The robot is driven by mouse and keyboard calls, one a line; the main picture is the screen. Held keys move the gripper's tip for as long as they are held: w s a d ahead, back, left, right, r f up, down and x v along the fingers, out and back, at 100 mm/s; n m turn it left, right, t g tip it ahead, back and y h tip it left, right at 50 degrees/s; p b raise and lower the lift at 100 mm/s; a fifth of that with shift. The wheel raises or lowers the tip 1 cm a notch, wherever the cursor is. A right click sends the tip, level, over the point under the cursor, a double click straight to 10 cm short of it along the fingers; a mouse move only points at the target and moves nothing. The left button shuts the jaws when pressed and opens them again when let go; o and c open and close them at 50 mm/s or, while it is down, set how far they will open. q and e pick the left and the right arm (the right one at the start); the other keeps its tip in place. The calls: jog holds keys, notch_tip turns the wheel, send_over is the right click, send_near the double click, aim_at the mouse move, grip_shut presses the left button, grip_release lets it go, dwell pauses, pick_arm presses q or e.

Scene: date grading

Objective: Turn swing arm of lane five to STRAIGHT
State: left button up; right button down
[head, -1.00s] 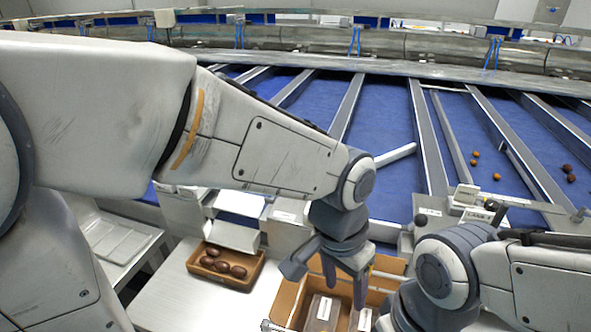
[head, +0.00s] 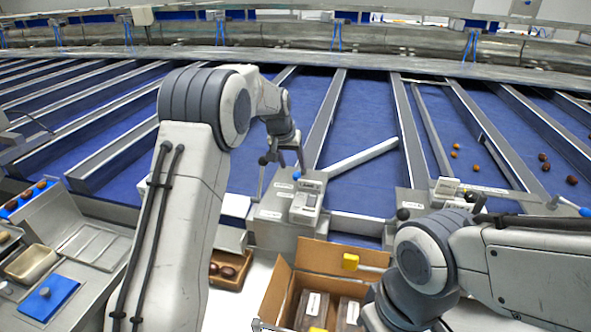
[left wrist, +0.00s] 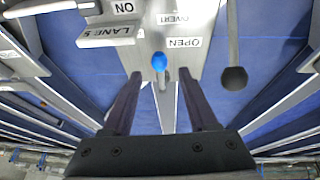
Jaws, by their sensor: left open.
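My left gripper (head: 292,166) is open at a lane control box (head: 270,224) beyond the cardboard box. In the left wrist view, its fingertips (left wrist: 160,74) stand either side of a blue knob (left wrist: 158,62), apart from it. The box carries a "LANE 5" label (left wrist: 112,32) and the words "ON" and "OPEN", with another word partly readable as "VERT". A black ball knob (left wrist: 234,78) on a grey rod is right of the fingers. A pale swing arm (head: 362,155) lies slantwise across a blue lane right of the gripper. My right gripper is out of view.
A cardboard box (head: 277,297) with dark packs stands in front. A brown tray of dates (head: 231,267) is left of it. Metal lane dividers (head: 325,115) run over the blue belt. Small orange and brown fruits lie on the right lanes. My right arm fills the lower right.

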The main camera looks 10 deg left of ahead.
aim_at(296, 174)
pick_arm(q)
jog(key=shift+p+x, duration=0.65)
jog(key=shift+x, duration=1.95)
jog(key=shift+d, duration=0.1)
grip_shut()
